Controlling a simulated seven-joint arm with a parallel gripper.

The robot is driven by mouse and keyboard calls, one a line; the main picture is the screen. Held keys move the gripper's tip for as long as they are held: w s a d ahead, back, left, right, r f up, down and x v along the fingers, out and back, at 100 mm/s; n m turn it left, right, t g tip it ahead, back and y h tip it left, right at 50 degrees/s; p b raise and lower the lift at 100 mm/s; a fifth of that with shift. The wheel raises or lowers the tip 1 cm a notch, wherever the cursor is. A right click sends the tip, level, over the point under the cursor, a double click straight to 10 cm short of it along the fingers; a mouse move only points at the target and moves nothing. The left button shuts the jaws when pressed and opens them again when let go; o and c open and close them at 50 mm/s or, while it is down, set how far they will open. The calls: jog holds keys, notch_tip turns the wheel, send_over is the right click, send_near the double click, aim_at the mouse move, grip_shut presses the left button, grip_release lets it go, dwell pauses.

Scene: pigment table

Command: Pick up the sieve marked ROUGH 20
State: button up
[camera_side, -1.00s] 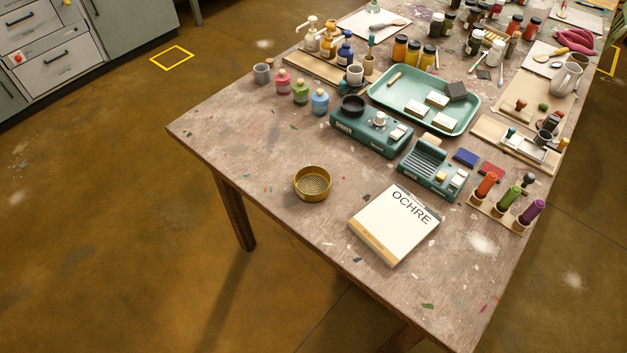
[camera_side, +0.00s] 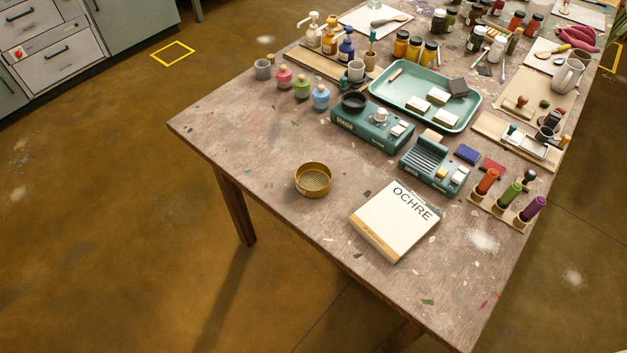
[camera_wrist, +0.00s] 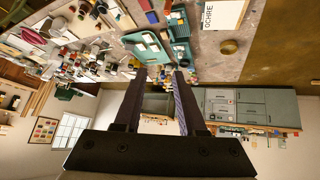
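A round brass-coloured sieve (camera_side: 313,181) with a mesh bottom sits upright on the table (camera_side: 260,205), near its left front edge. No lettering on it can be read. It is the only sieve I can make out. In the wrist view a small round tan thing (camera_wrist: 229,47), likely the same sieve, shows at the upper right. My gripper (camera_wrist: 159,76) shows only in the wrist view. Its two dark fingers are apart with nothing between them, and it is well away from the sieve.
A pad marked OCHRE (camera_side: 393,222) lies right of the sieve. Two teal devices (camera_side: 371,128) (camera_side: 434,168) stand behind, with small coloured bottles (camera_side: 301,90) and a green tray (camera_side: 425,99) beyond. A rack of coloured-handled tools (camera_side: 507,200) is at right. Bare table surrounds the sieve.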

jog(key=w+a+r+n+y, duration=0.1)
jog(key=w+a+r+n, duration=0.1)
jog(key=w+a, duration=0.45)
jog(key=n+g+y, duration=0.2)
jog(key=n+g, duration=0.4)
jog(key=n, duration=0.1)
send_over(312, 188)
jog(key=s+d, duration=0.1)
jog(key=s, duration=0.3)
notch_tip(312, 188, down, 35)
jog(key=shift+w+d+x, duration=0.15)
jog(key=shift+x, duration=0.9)
jog(key=shift+w+d+x, duration=0.1)
jog(key=shift+d+x, duration=0.1)
jog(key=shift+x, duration=0.8)
jog(key=shift+w+d+x, duration=0.15)
jog(key=shift+x, duration=0.9)
jog(key=shift+f, duration=0.15)
jog(key=shift+c, duration=0.3)
